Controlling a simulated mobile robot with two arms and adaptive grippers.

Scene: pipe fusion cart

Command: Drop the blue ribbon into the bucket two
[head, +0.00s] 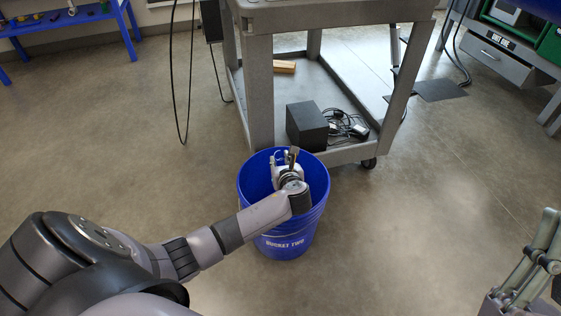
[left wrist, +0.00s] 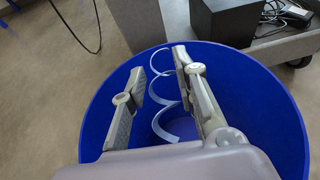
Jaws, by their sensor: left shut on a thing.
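The blue bucket labelled BUCKET TWO (head: 286,245) stands on the floor in front of the grey cart; its rim and wall also fill much of the left wrist view (left wrist: 262,95). My left gripper (head: 284,160) is over the bucket's opening. In the left wrist view, my left gripper (left wrist: 168,62) is shut on the pale blue, curled ribbon (left wrist: 166,134). The ribbon's loops show between and beyond the fingers, against the bucket's inside. In the head view I cannot make out the ribbon. My right gripper (head: 535,262) is partly in view at the lower right, away from the bucket; its jaw state is unclear.
The grey cart (head: 258,90) stands right behind the bucket, with a black box (head: 307,127), cables and a wooden block (head: 284,67) on its lower shelf. A blue table (head: 62,22) is at the back left. Floor left and right of the bucket is clear.

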